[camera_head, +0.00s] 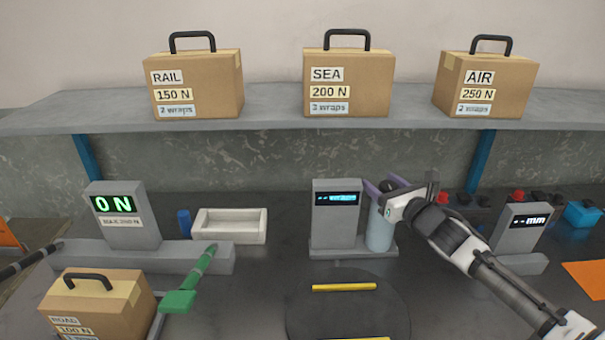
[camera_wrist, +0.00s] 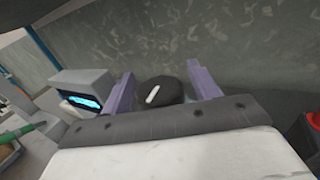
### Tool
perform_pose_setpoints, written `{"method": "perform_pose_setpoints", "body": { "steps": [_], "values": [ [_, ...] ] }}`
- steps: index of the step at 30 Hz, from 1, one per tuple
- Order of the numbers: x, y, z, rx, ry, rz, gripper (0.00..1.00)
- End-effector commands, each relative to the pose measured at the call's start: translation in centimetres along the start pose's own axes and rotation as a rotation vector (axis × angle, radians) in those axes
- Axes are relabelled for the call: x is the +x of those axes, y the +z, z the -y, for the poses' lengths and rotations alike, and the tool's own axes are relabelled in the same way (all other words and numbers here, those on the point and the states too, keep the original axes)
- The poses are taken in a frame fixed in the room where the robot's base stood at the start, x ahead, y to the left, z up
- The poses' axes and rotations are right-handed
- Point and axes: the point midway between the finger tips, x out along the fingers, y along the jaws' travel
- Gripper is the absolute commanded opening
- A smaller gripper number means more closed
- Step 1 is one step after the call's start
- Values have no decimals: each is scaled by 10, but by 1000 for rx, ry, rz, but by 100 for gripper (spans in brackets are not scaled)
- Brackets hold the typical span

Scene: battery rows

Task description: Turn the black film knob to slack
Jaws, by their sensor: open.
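The black film knob (camera_wrist: 160,91) shows in the wrist view as a round cap with a white pointer mark, tilted toward the upper right in the picture. My gripper (camera_wrist: 163,80) is open, with one purple finger on each side of the knob. I cannot tell whether either finger touches it. In the head view my gripper (camera_head: 378,189) is at the top of the pale blue film roll (camera_head: 379,234), and the knob is largely hidden there. The roll stands upright on a grey base beside a grey unit (camera_head: 336,222) with a lit blue display.
A dark round turntable (camera_head: 345,307) with yellow bars lies in front. A force readout (camera_head: 121,214) showing 0 N stands left, near a white tray (camera_head: 229,226) and a green-handled tool (camera_head: 190,283). A millimetre gauge (camera_head: 521,228) stands right. Labelled boxes sit on the shelf (camera_head: 275,110) above.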

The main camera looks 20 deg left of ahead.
Motion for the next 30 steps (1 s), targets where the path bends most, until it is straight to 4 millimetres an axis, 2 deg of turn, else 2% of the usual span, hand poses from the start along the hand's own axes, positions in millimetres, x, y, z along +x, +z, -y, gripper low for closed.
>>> {"method": "perform_pose_setpoints", "body": {
  "steps": [3,20,30],
  "values": [
    [-27,-3,2,-6,-4,0,61],
    [-139,-3,2,-5,0,2,61],
    [-118,18,-42,330,108,47,61]
  ]
}}
